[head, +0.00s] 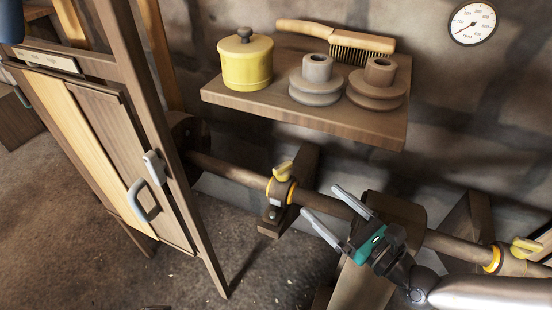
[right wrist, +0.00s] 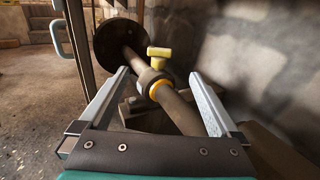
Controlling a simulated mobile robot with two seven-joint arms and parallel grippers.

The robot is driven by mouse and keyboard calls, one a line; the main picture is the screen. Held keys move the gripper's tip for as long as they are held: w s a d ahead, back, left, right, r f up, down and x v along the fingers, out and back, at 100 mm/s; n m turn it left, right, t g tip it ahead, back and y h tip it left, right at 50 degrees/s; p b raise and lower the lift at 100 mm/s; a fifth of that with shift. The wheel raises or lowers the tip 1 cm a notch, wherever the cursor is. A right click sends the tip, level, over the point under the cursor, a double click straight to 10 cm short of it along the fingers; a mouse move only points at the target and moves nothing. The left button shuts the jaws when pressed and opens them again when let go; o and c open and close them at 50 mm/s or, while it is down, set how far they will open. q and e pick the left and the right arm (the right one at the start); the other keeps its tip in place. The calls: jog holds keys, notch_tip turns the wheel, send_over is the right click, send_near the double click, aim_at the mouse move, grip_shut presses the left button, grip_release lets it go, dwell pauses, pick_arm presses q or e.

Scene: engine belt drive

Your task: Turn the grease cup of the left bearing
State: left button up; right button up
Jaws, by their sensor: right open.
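The left bearing (head: 277,192) holds the horizontal shaft (head: 328,205), with a yellow ring around the shaft. Its yellow grease cup (head: 283,171) stands on top; it also shows in the right wrist view (right wrist: 159,53), past the fingertips. My right gripper (head: 322,205) is open and empty, to the right of the left bearing and apart from the cup, its two fingers pointing towards it. A second yellow grease cup (head: 524,247) sits on the right bearing (head: 507,262) at the right edge. My left gripper does not show.
A wooden shelf (head: 300,105) above holds a yellow lidded pot (head: 247,64), two grey-brown pulleys and a brush (head: 340,38). A wooden door-like guard (head: 120,130) with a handle (head: 143,200) stands at left. A gauge (head: 473,22) hangs on the wall.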

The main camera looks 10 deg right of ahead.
aim_at(285, 168)
jog(key=b+x, duration=0.2)
jog(key=x, duration=1.1)
jog(key=shift+w+a+r, duration=0.15)
jog(key=shift+w+a, duration=0.25)
jog(key=shift+w, duration=0.2)
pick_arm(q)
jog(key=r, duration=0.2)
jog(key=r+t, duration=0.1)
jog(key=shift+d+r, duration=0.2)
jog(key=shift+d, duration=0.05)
pick_arm(e)
jog(key=c, duration=1.4)
jog(key=shift+o, duration=0.2)
